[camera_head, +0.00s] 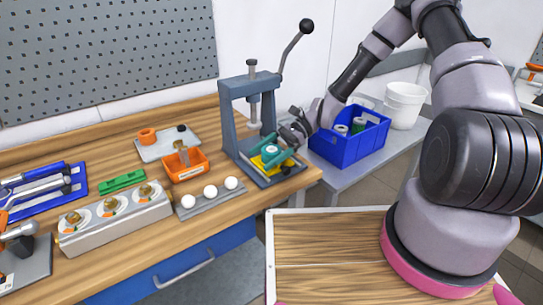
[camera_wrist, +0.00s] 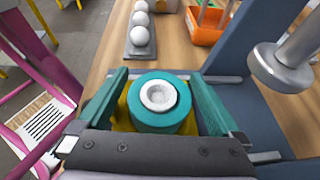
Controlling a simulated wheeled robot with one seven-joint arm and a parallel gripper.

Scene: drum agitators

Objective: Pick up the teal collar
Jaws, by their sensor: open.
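The teal collar (camera_wrist: 142,112) is a short round ring with a white hollow centre piece. It sits on a yellow block (camera_wrist: 122,116) on the base of the grey-blue press, and the head view shows it there too (camera_head: 268,152). My gripper (camera_wrist: 160,100) is open, with one teal finger on each side of the collar. Small gaps seem to show between the fingers and the collar in the wrist view. In the head view my gripper (camera_head: 283,150) is low at the press and partly hides the collar and block.
The press (camera_head: 232,115) has an upright frame, a ram (camera_wrist: 280,68) close beside my gripper, and a raised lever. White balls (camera_head: 210,191) stand on a grey strip to the left. An orange bin (camera_head: 185,172) lies behind them. A blue crate (camera_head: 340,151) is to the right.

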